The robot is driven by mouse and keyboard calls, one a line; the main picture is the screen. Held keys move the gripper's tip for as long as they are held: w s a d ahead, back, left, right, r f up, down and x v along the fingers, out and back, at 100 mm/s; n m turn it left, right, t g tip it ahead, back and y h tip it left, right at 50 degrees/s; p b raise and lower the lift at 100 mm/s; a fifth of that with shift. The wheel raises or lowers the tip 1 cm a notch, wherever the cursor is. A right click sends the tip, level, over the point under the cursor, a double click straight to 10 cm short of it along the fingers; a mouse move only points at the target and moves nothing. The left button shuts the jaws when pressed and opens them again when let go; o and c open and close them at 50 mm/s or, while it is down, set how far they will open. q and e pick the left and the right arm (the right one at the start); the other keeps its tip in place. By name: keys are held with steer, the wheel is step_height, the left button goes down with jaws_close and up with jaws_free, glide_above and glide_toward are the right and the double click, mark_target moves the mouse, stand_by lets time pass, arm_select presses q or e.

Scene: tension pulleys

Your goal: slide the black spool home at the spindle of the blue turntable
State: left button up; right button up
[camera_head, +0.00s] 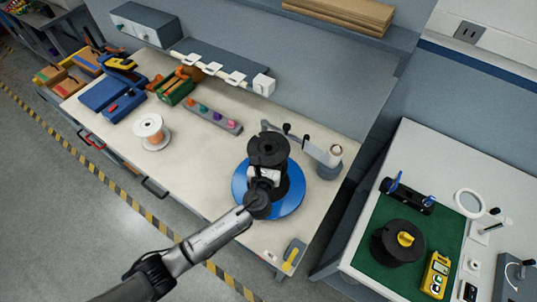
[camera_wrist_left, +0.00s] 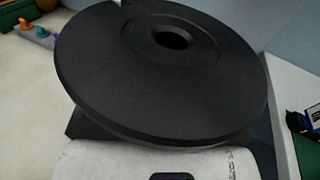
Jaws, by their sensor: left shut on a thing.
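The black spool (camera_head: 268,148) is over the blue turntable (camera_head: 241,191) on the light workbench. My left gripper (camera_head: 264,176) reaches in from the lower left and is shut on the spool below its upper flange. In the left wrist view the spool's upper flange (camera_wrist_left: 120,75) fills the picture, with a dark centre hole in which no spindle tip shows. The spindle is hidden by the spool. I cannot tell whether the spool's underside touches the turntable or hangs above it. My right gripper is not in view.
A grey jointed arm on a post (camera_head: 329,166) stands close right of the turntable. A white spool (camera_head: 151,131) and a strip of coloured pegs (camera_head: 213,118) lie left. A second table has a green mat (camera_head: 372,264) and another black spool (camera_head: 386,243) with a yellow knob.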

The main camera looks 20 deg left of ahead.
arm_select(q)
steer(key=shift+f+b, duration=0.9)
steer(key=shift+f, duration=0.3)
steer(key=shift+f, duration=0.2)
stand_by(0.5)
steer(key=shift+f, duration=0.2)
stand_by(0.3)
steer(key=shift+f+b, duration=0.95)
steer(key=shift+f, duration=0.35)
stand_by(0.4)
steer(key=shift+f, duration=0.3)
